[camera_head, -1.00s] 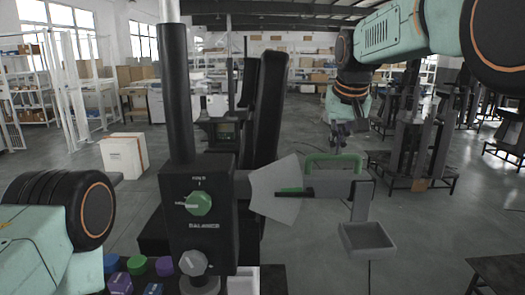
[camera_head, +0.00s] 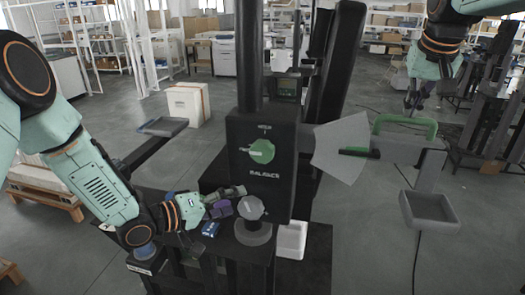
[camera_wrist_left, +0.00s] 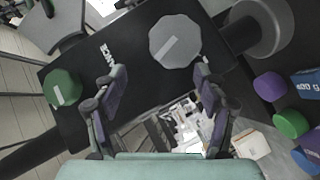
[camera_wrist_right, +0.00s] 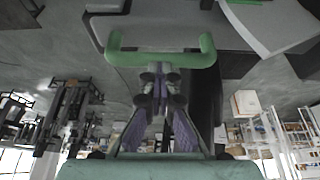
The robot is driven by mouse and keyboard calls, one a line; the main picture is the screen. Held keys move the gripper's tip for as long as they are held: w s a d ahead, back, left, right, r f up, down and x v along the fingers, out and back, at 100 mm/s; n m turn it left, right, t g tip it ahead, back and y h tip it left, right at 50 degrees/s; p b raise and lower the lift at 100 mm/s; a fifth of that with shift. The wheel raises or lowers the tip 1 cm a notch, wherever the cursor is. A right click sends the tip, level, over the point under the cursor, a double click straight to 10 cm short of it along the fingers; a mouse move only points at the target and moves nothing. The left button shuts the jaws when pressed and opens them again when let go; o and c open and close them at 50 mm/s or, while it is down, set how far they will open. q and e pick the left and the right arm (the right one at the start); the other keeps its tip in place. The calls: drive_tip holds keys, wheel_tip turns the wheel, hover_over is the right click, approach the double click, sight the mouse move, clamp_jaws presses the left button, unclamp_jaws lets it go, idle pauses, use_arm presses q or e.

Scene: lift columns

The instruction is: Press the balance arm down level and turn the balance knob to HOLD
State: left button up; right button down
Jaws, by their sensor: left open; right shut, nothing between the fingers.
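The black balance box (camera_head: 275,185) on its column carries a green knob (camera_head: 262,151), its pointer to the left, above the BALANCE lettering. The smaller lettering is unreadable. A grey knob (camera_head: 250,207) sits lower; it also shows in the left wrist view (camera_wrist_left: 175,42). My left gripper (camera_head: 238,191) is open beside the grey knob, which lies ahead of its fingers (camera_wrist_left: 158,88), apparently not touched. My right gripper (camera_head: 412,108) is shut and empty just above or behind the handle (camera_wrist_right: 160,58); contact is unclear.

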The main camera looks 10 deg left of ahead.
use_arm(q)
wheel_tip(320, 180, up, 7)
drive_tip(key=w+a+h, duration=0.1)
drive_tip(key=h, duration=0.3)
drive_tip(key=g+h, duration=0.3)
drive_tip(key=g, duration=0.2)
approach(262, 162)
drive_tip(key=x, duration=0.3)
drive_tip(key=r+x, duration=0.1)
drive_tip(key=x, duration=0.2)
drive_tip(key=w+r+x, duration=0.1)
drive_tip(key=x, duration=0.3)
drive_tip(key=shift+a, duration=0.1)
drive_tip(key=shift+m, duration=0.3)
drive_tip(key=c, duration=1.1)
drive_tip(key=shift+r, duration=0.1)
